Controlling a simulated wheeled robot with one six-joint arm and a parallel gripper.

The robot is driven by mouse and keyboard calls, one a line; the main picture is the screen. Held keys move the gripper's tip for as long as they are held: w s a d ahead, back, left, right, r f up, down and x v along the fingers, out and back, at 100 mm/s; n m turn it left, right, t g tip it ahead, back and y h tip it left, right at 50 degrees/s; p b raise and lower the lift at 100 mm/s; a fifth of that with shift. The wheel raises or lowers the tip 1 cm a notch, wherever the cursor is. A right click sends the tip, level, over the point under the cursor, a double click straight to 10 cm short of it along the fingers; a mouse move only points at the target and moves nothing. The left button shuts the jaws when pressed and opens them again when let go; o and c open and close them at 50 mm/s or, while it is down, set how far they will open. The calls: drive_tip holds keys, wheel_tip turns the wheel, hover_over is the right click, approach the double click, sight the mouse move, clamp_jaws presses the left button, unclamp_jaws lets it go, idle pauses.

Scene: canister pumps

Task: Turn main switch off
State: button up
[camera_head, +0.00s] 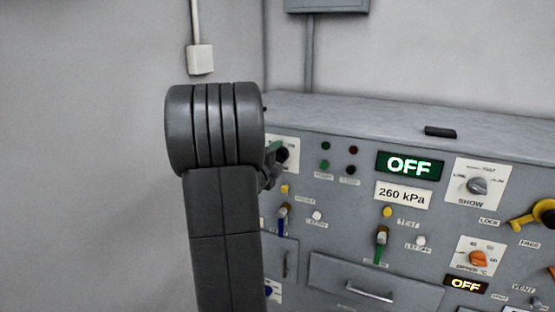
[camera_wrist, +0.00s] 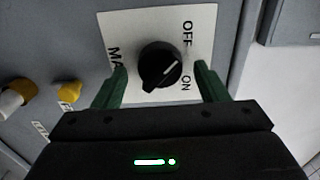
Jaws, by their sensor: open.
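The main switch is a black rotary knob (camera_wrist: 160,66) with a white pointer line, on a white plate (camera_wrist: 130,28) marked OFF and ON. In the wrist view the plate appears turned sideways, and its pointer line slants to the upper right, between the two words. My gripper (camera_wrist: 159,72) is open, with one green finger on each side of the knob and visible gaps between. Finger depth relative to the knob is hard to tell. In the head view my gripper (camera_head: 276,152) is by the white switch plate (camera_head: 292,142), which my arm partly hides.
A green-lit OFF display (camera_head: 409,166) and a 260 kPa readout (camera_head: 402,195) sit right of the switch. The panel also bears a yellow lever (camera_head: 532,216), an orange knob (camera_head: 478,258) and a drawer handle (camera_head: 369,292). Yellow parts (camera_wrist: 70,92) lie left in the wrist view.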

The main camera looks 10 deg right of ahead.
drive_tip(key=b+v, duration=0.1)
drive_tip(key=v, duration=1.2)
drive_tip(key=shift+s, duration=0.2)
drive_tip(key=shift+a, duration=0.1)
drive_tip(key=p+x, duration=0.1)
drive_tip(key=x, duration=1.3)
drive_tip(key=shift+s+a, duration=0.1)
